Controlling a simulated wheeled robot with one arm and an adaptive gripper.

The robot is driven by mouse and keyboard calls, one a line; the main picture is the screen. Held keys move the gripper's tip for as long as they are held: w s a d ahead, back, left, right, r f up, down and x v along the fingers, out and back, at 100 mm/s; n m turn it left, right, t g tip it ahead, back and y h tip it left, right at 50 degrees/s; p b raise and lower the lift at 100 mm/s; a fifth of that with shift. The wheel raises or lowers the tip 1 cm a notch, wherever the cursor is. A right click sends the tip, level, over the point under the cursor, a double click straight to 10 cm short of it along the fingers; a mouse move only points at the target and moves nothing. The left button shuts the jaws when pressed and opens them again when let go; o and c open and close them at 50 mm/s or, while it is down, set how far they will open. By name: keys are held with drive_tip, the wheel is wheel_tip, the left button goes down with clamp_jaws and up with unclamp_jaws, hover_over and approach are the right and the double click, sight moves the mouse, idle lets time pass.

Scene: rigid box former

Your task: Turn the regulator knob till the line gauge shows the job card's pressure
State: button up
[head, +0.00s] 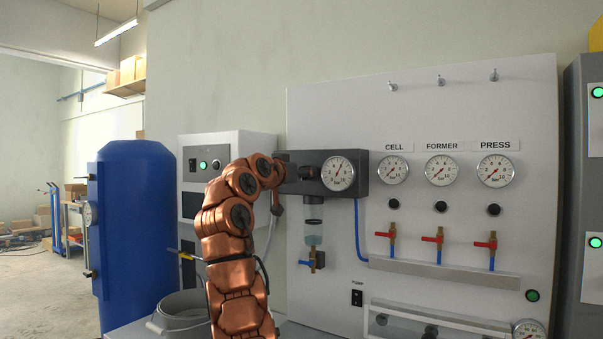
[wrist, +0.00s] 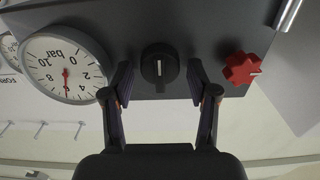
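In the wrist view, a black regulator knob (wrist: 160,66) with a white mark sits on the dark regulator block (wrist: 225,25). My gripper (wrist: 159,76) is open, with one finger on each side of the knob and a small gap showing on both sides. The round white line gauge (wrist: 50,55) appears upside down beside it; its red needle stands near mid-scale, the exact value hard to read. The gauge (head: 338,173) also shows on the block in the head view, where my arm hides most of the gripper. I cannot make out a job card.
A red star-shaped knob (wrist: 243,69) sits on the other side of the black knob. The white panel (head: 460,110) carries CELL, FORMER and PRESS gauges above red-handled valves (head: 433,239). A blue tank (head: 140,230) and a grey bucket (head: 185,308) stand at left.

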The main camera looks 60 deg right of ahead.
drive_tip(key=c, duration=0.9)
drive_tip(key=shift+m+p, duration=0.95)
drive_tip(key=shift+m, duration=0.45)
drive_tip(key=o, duration=1.1)
drive_tip(key=shift+o, duration=0.2)
